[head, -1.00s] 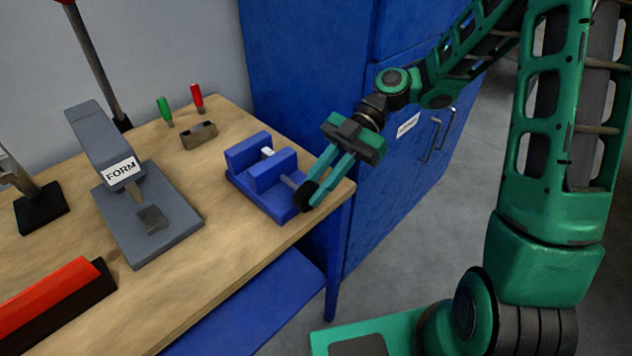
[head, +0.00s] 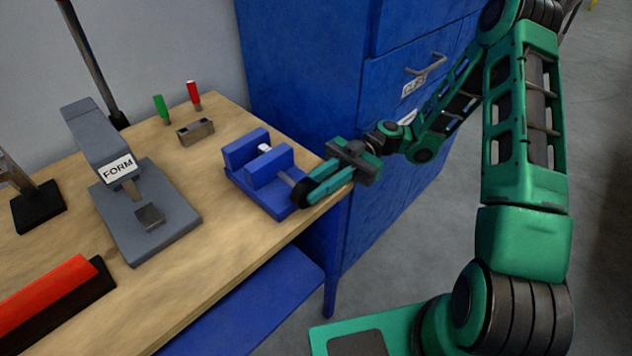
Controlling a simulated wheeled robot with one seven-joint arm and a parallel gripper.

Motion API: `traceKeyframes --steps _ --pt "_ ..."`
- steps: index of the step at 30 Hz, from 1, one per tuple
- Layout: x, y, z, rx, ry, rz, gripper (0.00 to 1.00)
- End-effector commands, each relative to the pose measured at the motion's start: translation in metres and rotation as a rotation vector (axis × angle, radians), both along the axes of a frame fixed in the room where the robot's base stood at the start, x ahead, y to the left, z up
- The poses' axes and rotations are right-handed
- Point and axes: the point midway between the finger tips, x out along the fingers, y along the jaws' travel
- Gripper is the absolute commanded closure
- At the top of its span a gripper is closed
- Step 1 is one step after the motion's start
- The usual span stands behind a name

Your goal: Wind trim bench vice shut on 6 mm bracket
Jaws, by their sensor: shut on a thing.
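The blue bench vice (head: 270,175) stands near the right end of the wooden bench. Its two jaws face each other, and a small pale bracket (head: 264,148) shows between them. I cannot tell whether both jaws touch it. The vice's screw runs from the front jaw to a dark round handle (head: 303,191) at the bench's edge. My gripper (head: 310,190) reaches in from the right, low and nearly level, and is shut on this handle. The fingertips partly hide the handle.
A grey press marked FORM (head: 140,205) stands left of the vice. A small metal block (head: 196,131) and green (head: 161,108) and red (head: 194,95) upright handles are behind. A red bar (head: 45,295) lies front left. A blue cabinet (head: 305,75) stands behind.

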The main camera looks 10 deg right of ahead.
Motion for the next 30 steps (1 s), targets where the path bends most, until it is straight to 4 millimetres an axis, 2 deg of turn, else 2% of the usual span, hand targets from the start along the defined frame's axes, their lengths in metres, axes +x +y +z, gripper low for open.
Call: traceKeyframes --steps 1,15,16,18,30 --pt "0.0049 0.0005 -0.001 0.004 0.0 -0.014 1.0" --pt "0.0047 0.0005 -0.0007 0.013 0.005 -0.013 1.0" --pt "0.0047 0.0006 -0.0007 0.014 0.005 -0.013 0.8" --pt "0.0043 0.0004 -0.0007 0.013 0.005 -0.012 0.64" --pt "0.006 -0.0046 -0.0009 0.015 0.008 -0.008 0.64"
